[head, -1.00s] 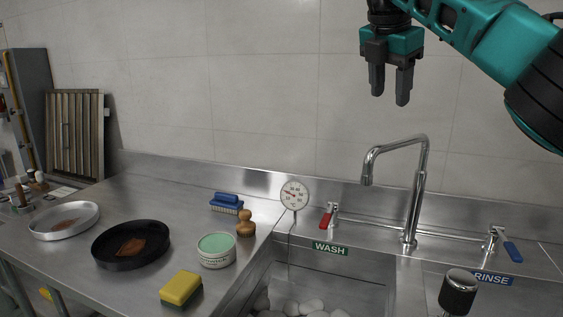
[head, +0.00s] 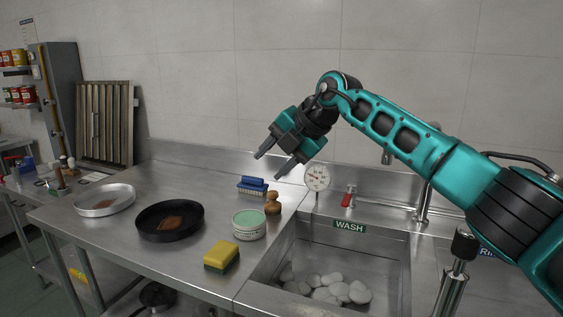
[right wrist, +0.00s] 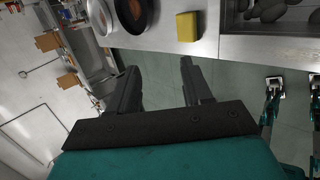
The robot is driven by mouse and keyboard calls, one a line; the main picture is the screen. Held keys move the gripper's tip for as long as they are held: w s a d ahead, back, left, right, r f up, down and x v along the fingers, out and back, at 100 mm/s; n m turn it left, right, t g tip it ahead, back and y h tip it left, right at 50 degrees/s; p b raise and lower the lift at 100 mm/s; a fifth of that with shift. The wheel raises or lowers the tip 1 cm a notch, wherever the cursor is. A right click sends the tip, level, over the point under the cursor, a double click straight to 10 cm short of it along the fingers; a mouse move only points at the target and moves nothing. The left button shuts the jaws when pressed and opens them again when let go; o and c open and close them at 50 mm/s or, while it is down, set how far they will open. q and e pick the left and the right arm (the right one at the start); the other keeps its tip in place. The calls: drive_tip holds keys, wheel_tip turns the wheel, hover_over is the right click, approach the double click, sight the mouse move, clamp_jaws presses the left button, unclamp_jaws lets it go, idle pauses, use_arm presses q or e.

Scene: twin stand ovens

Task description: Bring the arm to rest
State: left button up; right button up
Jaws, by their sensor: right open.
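My right gripper (head: 269,167) is open and empty in the head view. It hangs in the air above the back of the steel counter, its fingers tilted down and to the left. Its arm comes in from the right across the sink. In the right wrist view its two fingers (right wrist: 160,88) are spread apart, with nothing between them but the floor beyond. My left gripper is not in view.
On the counter (head: 130,220) are a silver pan (head: 104,200), a black pan (head: 170,221), a yellow sponge (head: 221,256), a green-topped tin (head: 249,225), a wooden-handled tool (head: 272,204) and a blue brush (head: 252,186). A dial thermometer (head: 317,177) and faucet stand by the stone-filled sink (head: 350,255).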

drive_tip(key=s+a+m+t+y, duration=0.3)
drive_tip(key=s+a+y, duration=0.4)
drive_tip(key=a+y, duration=0.35)
drive_tip(key=s+d+f+m+t+h, duration=0.35)
drive_tip(key=d+f+m+h, duration=0.5)
drive_tip(key=d+m, duration=0.35)
drive_tip(key=s+d+f+m+t+h, duration=0.3)
drive_tip(key=d+f+m+t+h, duration=0.2)
drive_tip(key=d+f+m+h, duration=0.45)
drive_tip(key=s+d+f+m+g, duration=0.55)
drive_tip(key=s+d+f, duration=0.4)
drive_tip(key=s, duration=0.25)
drive_tip(key=s+d+f+g, duration=0.1)
drive_tip(key=s+f+g, duration=0.2)
drive_tip(key=s, duration=0.5)
drive_tip(key=s+d+f+g, duration=0.15)
drive_tip(key=s+g, duration=0.25)
drive_tip(key=s, duration=0.5)
drive_tip(key=w+a+f+n+t+y, duration=0.1)
drive_tip(key=w+a+f+t+y, duration=0.1)
drive_tip(key=w+a+f+t, duration=0.2)
drive_tip(key=w+f+t, duration=0.3)
drive_tip(key=w+f, duration=0.1)
drive_tip(key=f, duration=0.1)
drive_tip(key=shift+f, duration=0.25)
